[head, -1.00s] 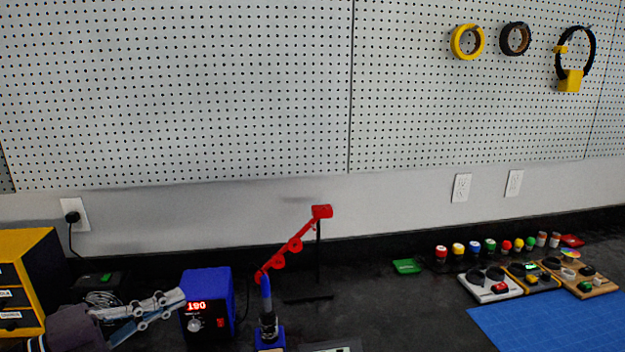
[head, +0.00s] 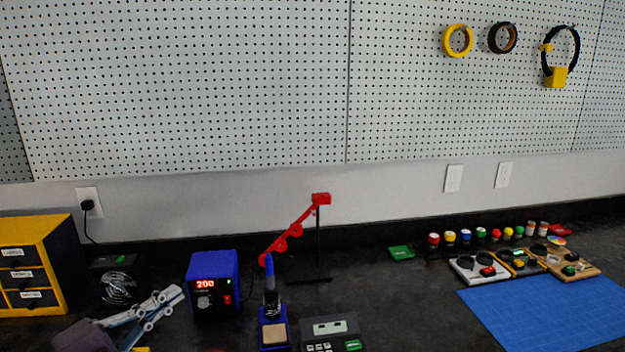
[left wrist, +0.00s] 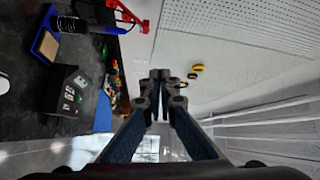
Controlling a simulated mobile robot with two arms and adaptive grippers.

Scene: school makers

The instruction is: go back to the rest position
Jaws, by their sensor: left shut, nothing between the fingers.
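My left gripper (head: 178,296) comes in at the lower left of the head view, over the black bench and in front of the blue soldering station. Its two fingers are together at the tips with nothing between them. The left wrist view also shows the shut fingertips (left wrist: 160,76), pointing away over open space. My right gripper is in neither view.
The blue station (head: 213,283), a soldering iron stand (head: 272,330) and a red arm on a black post (head: 297,229) stand close by. A yellow drawer cabinet (head: 38,237) is at left. A blue mat (head: 545,312) and several controllers lie at right.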

